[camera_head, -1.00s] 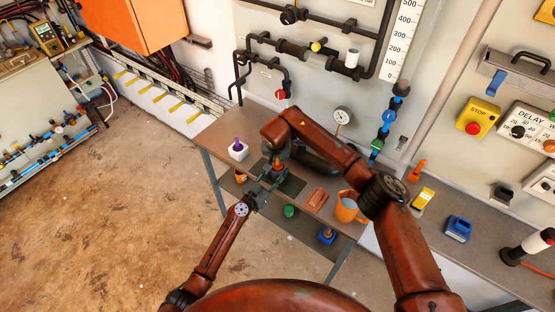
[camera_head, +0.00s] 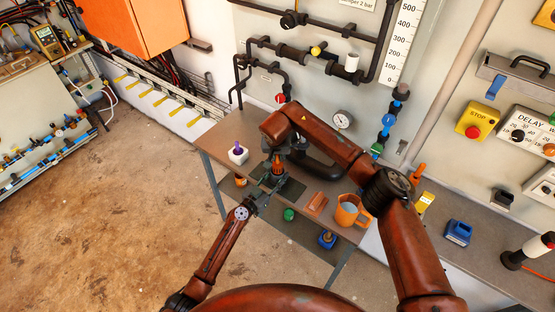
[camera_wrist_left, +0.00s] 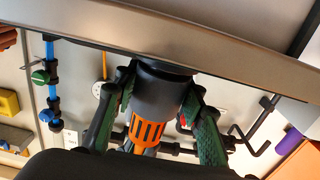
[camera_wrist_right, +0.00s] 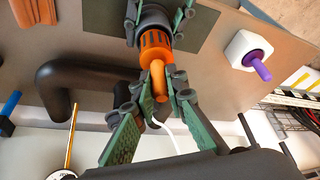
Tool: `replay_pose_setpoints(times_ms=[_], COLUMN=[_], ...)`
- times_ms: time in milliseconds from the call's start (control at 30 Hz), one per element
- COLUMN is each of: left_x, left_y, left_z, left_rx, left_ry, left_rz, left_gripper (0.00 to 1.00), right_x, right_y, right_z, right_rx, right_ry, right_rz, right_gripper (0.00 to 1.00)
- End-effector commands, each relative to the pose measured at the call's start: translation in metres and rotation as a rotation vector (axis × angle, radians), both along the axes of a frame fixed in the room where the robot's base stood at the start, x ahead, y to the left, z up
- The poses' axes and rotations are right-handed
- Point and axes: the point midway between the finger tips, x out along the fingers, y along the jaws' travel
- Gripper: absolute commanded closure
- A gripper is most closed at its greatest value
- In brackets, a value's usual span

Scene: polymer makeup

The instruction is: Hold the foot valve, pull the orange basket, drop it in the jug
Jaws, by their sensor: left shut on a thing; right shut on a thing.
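The foot valve has a black body (camera_wrist_left: 160,92) with a slotted orange basket (camera_wrist_left: 147,131) on its end. My left gripper (camera_wrist_left: 160,84) has its green-padded fingers shut around the black body. My right gripper (camera_wrist_right: 154,86) is shut on this orange end of the basket. In the head view my left gripper (camera_head: 268,179) and right gripper (camera_head: 281,158) meet over the table. The orange jug (camera_head: 347,215) stands upright on the table to their right.
On the table (camera_head: 222,138) are a white block with a purple plug (camera_head: 238,153) at left and an orange-brown block (camera_head: 315,203) beside the jug. A green item (camera_head: 289,214) and a blue item (camera_head: 327,239) sit lower down. Pipes and a gauge (camera_head: 341,120) line the wall behind.

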Motion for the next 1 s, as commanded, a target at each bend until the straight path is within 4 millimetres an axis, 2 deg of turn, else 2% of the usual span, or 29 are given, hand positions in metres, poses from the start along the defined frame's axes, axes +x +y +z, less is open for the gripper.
replay_pose_setpoints(times_ms=[433,800,833,1000], left_x=[0.0,0.0,0.0,0.0], left_y=[0.0,0.0,0.0,0.0], left_z=[0.0,0.0,0.0,0.0], left_rx=[0.0,0.0,0.0,0.0], left_ry=[0.0,0.0,0.0,0.0], left_rz=[0.0,0.0,0.0,0.0], left_gripper=[0.91,0.91,0.61,0.5], right_x=[0.0,0.0,0.0,0.0], right_y=[0.001,0.0,0.0,0.001], right_z=[0.026,0.03,0.03,0.03], right_rx=[0.001,0.001,0.001,0.001], right_ry=[-0.003,-0.001,-0.001,-0.001], right_rz=[0.0,0.0,0.0,0.0], right_gripper=[1.0,1.0,1.0,1.0])
